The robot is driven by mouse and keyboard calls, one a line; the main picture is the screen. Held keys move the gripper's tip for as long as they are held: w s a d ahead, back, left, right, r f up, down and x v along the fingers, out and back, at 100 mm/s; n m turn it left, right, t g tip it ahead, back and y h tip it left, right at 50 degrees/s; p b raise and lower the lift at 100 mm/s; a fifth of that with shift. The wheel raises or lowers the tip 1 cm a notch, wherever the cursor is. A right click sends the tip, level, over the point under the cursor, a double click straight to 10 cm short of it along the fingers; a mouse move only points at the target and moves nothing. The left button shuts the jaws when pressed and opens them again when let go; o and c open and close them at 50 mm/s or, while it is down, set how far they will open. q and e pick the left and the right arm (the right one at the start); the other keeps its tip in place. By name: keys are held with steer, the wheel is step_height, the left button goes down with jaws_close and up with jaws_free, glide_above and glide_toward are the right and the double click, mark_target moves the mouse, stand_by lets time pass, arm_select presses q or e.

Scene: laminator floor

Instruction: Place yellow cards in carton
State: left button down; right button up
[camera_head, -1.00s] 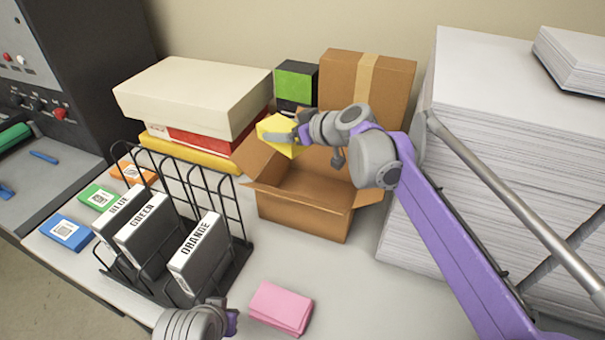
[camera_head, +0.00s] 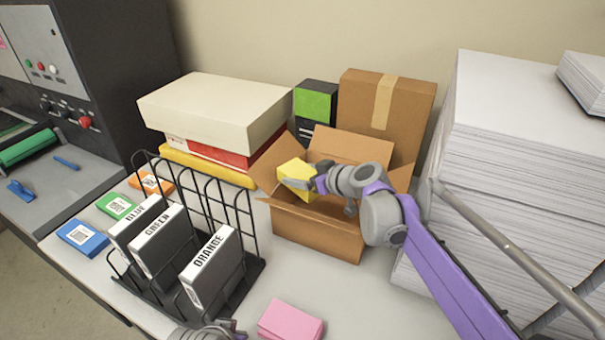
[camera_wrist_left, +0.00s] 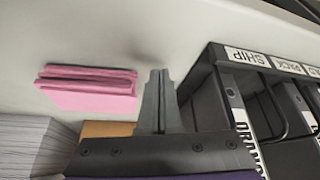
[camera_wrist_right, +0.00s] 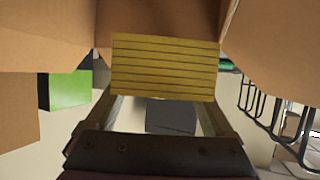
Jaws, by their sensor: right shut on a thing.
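The yellow cards (camera_head: 297,172) are a stack held by my right gripper (camera_head: 303,185) at the mouth of the open brown carton (camera_head: 318,235), near its left flap. The right wrist view shows the stack's lined edge (camera_wrist_right: 165,68) between the two fingers, with the carton's cardboard flaps around it. Whether the stack touches the carton's bottom cannot be seen. My left gripper (camera_wrist_left: 158,100) has its fingers together and empty, beside the pink cards; in the head view only part of it shows at the bottom edge.
Pink cards (camera_head: 290,320) lie on the table front. A wire rack (camera_head: 245,235) with labelled binders stands left of the carton. A tall paper stack (camera_head: 500,150) stands right; a closed box (camera_head: 410,110) stands behind.

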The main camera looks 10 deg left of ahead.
steer(key=shift+f, duration=0.4)
steer(key=o, duration=1.6)
steer(key=shift+c, duration=0.2)
steer(key=shift+r, duration=0.3)
steer(key=v, duration=0.7)
steer(key=shift+s+d+r, duration=0.2)
steer(key=shift+r, duration=0.15)
